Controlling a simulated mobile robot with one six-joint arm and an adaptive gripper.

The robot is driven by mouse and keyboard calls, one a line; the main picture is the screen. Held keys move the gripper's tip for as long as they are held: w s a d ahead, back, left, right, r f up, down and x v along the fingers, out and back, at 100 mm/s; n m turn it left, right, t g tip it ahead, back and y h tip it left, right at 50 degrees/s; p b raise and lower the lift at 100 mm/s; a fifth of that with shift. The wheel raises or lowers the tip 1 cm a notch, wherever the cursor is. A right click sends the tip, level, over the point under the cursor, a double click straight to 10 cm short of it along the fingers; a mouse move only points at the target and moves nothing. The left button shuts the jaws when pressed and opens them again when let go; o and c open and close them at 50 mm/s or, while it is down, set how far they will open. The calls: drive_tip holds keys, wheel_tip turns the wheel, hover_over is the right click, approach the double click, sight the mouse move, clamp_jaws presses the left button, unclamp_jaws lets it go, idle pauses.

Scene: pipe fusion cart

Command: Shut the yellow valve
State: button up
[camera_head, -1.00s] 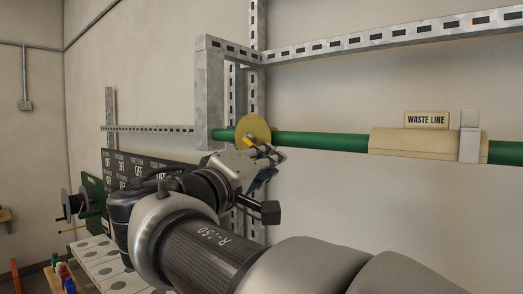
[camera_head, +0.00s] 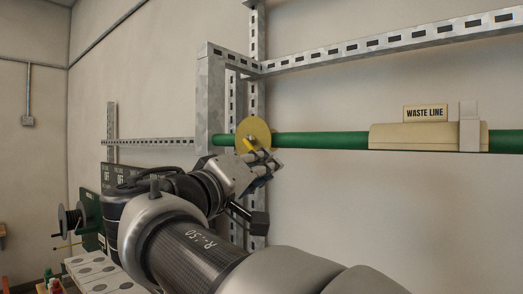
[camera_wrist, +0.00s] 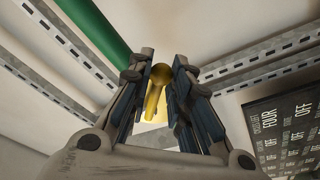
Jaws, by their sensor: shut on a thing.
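The yellow valve shows in the head view as a round yellow disc (camera_head: 261,131) on the green pipe (camera_head: 320,140), with a short bright yellow handle (camera_head: 249,145) in front of it. My gripper (camera_head: 262,161) is at the handle, just below the disc. In the wrist view the yellow handle (camera_wrist: 154,100) lies between the two fingers of my gripper (camera_wrist: 160,72), which are shut on it. The fingers hide part of the handle in the head view. The wrist view shows the green pipe (camera_wrist: 92,25) at upper left.
A metal strut frame (camera_head: 210,95) stands just left of the valve, with slotted rails (camera_head: 400,50) above. A "WASTE LINE" sign (camera_head: 425,113) sits over a beige sleeve (camera_head: 410,137) at right. A dark status board (camera_wrist: 285,125) is near in the wrist view.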

drive_tip(key=shift+f, duration=0.2)
drive_tip(key=m+b, duration=0.1)
drive_tip(key=a+m+b, duration=0.1)
drive_tip(key=b, duration=0.1)
drive_tip(key=shift+w+f+m+h+b, duration=0.3)
drive_tip(key=shift+w+f, duration=0.05)
drive_tip(key=shift+f, duration=0.05)
drive_tip(key=m+b, duration=0.1)
drive_tip(key=a+m+b, duration=0.1)
drive_tip(key=shift+w+f+m+h, duration=0.25)
drive_tip(key=shift+w+m+h, duration=0.05)
drive_tip(key=shift+w+h, duration=0.1)
idle(0.3)
